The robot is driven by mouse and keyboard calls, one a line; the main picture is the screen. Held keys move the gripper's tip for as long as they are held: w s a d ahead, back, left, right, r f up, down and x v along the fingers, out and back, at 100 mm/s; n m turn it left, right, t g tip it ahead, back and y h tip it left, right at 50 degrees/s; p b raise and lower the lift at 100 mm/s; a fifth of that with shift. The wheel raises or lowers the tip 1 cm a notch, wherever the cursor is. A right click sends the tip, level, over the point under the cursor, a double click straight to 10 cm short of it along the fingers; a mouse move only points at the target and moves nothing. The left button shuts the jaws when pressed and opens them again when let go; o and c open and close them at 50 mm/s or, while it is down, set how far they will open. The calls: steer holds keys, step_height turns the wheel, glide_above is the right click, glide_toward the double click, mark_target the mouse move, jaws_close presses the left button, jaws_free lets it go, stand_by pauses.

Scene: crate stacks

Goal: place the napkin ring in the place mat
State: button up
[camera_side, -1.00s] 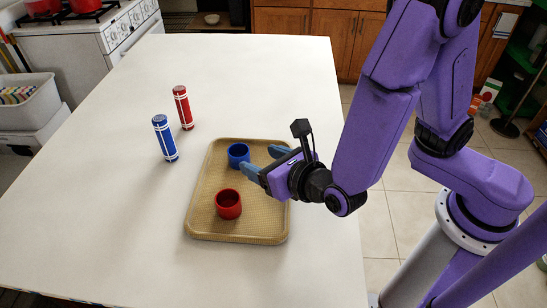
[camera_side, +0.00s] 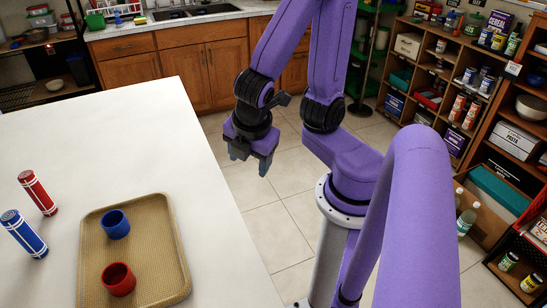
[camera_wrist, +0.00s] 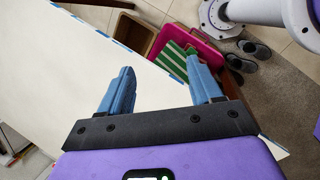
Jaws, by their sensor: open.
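A blue ring-like cup (camera_side: 116,224) and a red ring-like cup (camera_side: 118,279) stand upright on a tan textured tray (camera_side: 170,240) on the white table. I cannot tell whether either is the napkin ring. No flat place mat is clearly seen. My gripper (camera_side: 251,160) is open and empty, its blue fingers pointing down beyond the table's right edge, well apart from the tray. The wrist view shows the two spread fingers of my gripper (camera_wrist: 160,64) with nothing between them.
A red banded cylinder (camera_side: 38,193) and a blue banded cylinder (camera_side: 23,233) stand left of the tray. The wrist view shows a magenta crate (camera_wrist: 203,60) with a green-striped item, a brown crate (camera_wrist: 134,33) and dark shoes (camera_wrist: 250,47) on the floor. Shelves (camera_side: 440,65) stand at right.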

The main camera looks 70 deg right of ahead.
steer(key=s+r+m+g+y, duration=0.2)
steer(key=s+m+y, duration=0.1)
steer(key=s, duration=0.2)
steer(key=shift+s+a+m, duration=0.35)
steer(key=shift+a+m, duration=0.05)
